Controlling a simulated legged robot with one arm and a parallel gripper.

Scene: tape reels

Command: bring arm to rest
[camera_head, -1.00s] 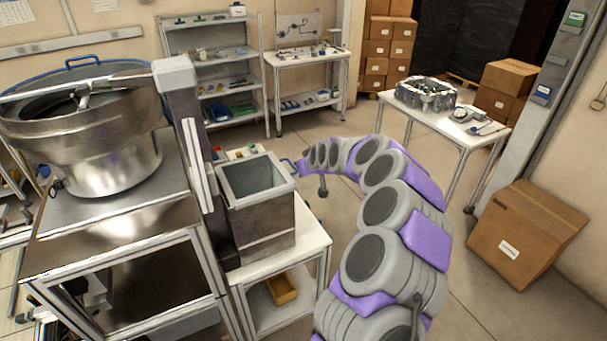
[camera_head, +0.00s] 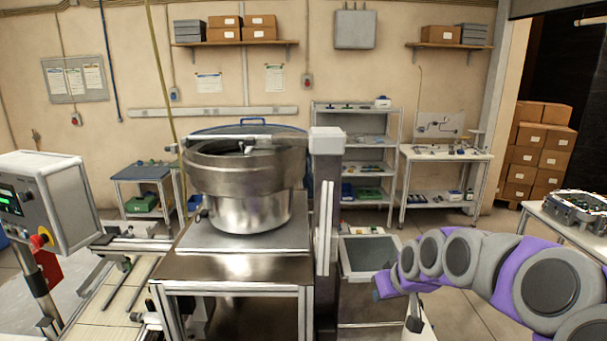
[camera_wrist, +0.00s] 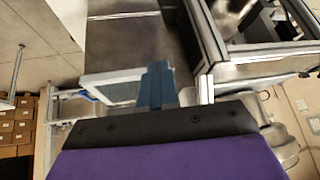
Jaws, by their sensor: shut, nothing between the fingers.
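My gripper (camera_head: 384,284) is at the end of my grey and purple arm, at the lower right of the head view. It is in front of the right part of an open-topped metal bin (camera_head: 366,255), and I cannot tell whether it touches it. In the wrist view my gripper (camera_wrist: 157,70) shows as blue fingers close together, shut with nothing between them. The bin's light rim (camera_wrist: 110,77) shows just left of the fingers there.
A steel bowl feeder (camera_head: 240,185) stands on a metal frame left of the bin. A control box (camera_head: 45,203) is at the far left. Shelves (camera_head: 355,150) and a workbench (camera_head: 447,155) stand behind. A table with a metal part (camera_head: 578,207) is at the right.

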